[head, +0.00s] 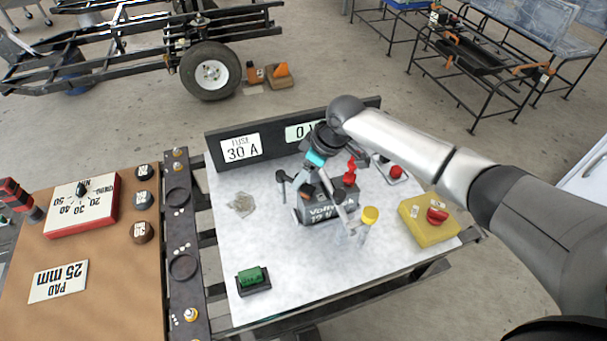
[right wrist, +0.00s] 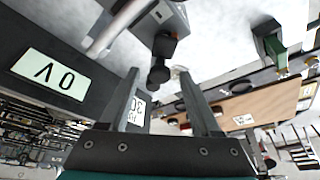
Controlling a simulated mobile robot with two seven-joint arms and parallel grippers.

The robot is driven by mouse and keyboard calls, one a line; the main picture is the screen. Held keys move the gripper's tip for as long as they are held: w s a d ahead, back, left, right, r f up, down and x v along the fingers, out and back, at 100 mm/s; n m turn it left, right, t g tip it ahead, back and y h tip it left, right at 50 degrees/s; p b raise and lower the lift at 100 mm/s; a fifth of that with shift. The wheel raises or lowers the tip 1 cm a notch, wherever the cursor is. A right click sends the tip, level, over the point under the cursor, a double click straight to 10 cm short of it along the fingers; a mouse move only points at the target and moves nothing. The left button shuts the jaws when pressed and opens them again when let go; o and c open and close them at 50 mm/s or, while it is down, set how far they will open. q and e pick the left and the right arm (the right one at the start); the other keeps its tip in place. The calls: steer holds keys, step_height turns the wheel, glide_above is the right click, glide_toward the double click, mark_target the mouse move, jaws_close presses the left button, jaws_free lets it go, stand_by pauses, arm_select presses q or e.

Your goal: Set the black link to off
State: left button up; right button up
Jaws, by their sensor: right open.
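The battery (head: 318,212), marked 12 V, stands on the pale table, partly covered by my right arm. A black knobbed piece (head: 281,176), which looks like the black link, stands at the battery's left side. In the right wrist view the black link (right wrist: 160,62) shows upside down beside the grey battery, between the lines of my fingers. I cannot tell its exact setting. My right gripper (right wrist: 160,78) is open and empty of any grip, with the black link close to its fingertips. The display (right wrist: 47,75) reads 0 V. My left gripper is not in view.
A red link (head: 350,172) is at the battery's right. A yellow knob (head: 370,214), a yellow block (head: 428,222) and a green block (head: 252,278) are on the table. A dark board (head: 270,143) with a 30 A card closes the back. The front middle is clear.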

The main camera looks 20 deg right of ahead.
jaws_close()
stand_by(0.6)
stand_by(0.9)
